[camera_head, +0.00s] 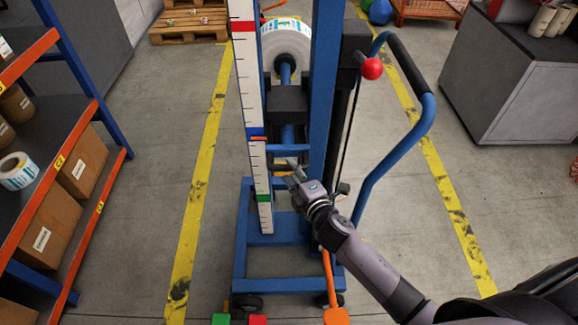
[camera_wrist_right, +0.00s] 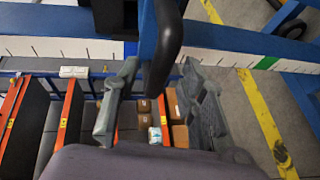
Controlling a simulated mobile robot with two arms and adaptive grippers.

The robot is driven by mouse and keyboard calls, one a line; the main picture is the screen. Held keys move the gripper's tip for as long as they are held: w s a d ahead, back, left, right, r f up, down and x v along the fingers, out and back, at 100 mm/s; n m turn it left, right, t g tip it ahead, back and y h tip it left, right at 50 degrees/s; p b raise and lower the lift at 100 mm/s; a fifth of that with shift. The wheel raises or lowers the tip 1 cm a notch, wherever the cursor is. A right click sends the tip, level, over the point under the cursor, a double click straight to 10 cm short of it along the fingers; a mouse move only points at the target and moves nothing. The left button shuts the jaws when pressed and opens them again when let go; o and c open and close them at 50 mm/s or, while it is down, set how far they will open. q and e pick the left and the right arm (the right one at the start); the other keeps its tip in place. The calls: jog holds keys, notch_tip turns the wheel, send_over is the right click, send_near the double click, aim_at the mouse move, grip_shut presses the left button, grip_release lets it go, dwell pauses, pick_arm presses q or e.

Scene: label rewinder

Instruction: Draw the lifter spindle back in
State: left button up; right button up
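The lifter is a blue frame (camera_head: 322,100) with a white scale post (camera_head: 246,90) marked red, blue and green. Its blue spindle (camera_head: 286,75) runs from a black block (camera_head: 287,104) toward the core of a white label roll (camera_head: 288,42); I cannot tell whether its tip is inside the core. My right gripper (camera_head: 292,170) is low at the lifter, below the block. In the right wrist view its two fingers (camera_wrist_right: 160,100) are wide apart. A dark rounded handle (camera_wrist_right: 165,45) shows between them, and contact cannot be told. My left gripper is out of view.
A blue bar with a black grip (camera_head: 408,65) and a red ball knob (camera_head: 372,69) stand to the right of the mast. A shelf with boxes (camera_head: 45,225) is on the left, a grey cabinet (camera_head: 515,75) on the right. Floor between the yellow lines is mostly clear.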

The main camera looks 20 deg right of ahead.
jog(key=shift+x, duration=1.35)
jog(key=shift+c, duration=0.3)
grip_shut()
